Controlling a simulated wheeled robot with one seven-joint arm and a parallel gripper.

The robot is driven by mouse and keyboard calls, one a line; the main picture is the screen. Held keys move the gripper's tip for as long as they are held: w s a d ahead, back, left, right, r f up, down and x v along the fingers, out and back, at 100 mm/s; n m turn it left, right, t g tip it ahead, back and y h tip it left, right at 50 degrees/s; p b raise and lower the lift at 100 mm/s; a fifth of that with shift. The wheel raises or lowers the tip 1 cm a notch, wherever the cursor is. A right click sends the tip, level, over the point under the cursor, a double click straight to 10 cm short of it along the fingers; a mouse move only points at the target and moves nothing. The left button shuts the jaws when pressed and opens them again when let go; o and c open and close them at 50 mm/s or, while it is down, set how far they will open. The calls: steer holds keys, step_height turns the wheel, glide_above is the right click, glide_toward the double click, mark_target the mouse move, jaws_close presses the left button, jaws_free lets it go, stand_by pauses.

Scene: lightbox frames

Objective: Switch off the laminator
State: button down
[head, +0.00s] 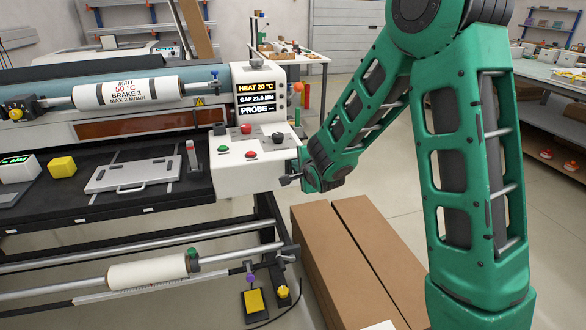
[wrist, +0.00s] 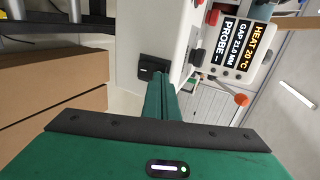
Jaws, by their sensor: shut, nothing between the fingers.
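The laminator (head: 130,125) fills the left of the head view, with a white control housing (head: 235,175) at its right end. Its display (head: 257,100) is lit and reads HEAT 20 °C, a GAP line and PROBE; it shows turned sideways in the wrist view (wrist: 229,40). Red and green buttons sit on the housing's sloped top. A black switch-like fitting (wrist: 153,70) is on the housing's white side in the wrist view; its rocker position is too small to tell. My gripper (head: 286,181) is shut and empty beside the housing's right side. Its fingers (wrist: 162,84) point at the area by the black fitting; contact is unclear.
Long brown cardboard boxes (head: 350,260) lie on the floor below my arm. An orange-red ball-ended lever (wrist: 241,99) is right of my fingers in the wrist view. A roll (head: 148,272) and a yellow pedal (head: 254,301) are low on the laminator. Open floor lies behind my arm.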

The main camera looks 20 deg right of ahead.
steer(key=shift+s+r, duration=0.1)
steer(key=shift+r, duration=0.7)
steer(key=shift+s, duration=0.1)
steer(key=r+v, duration=0.1)
steer(key=v, duration=1.2)
stand_by(0.5)
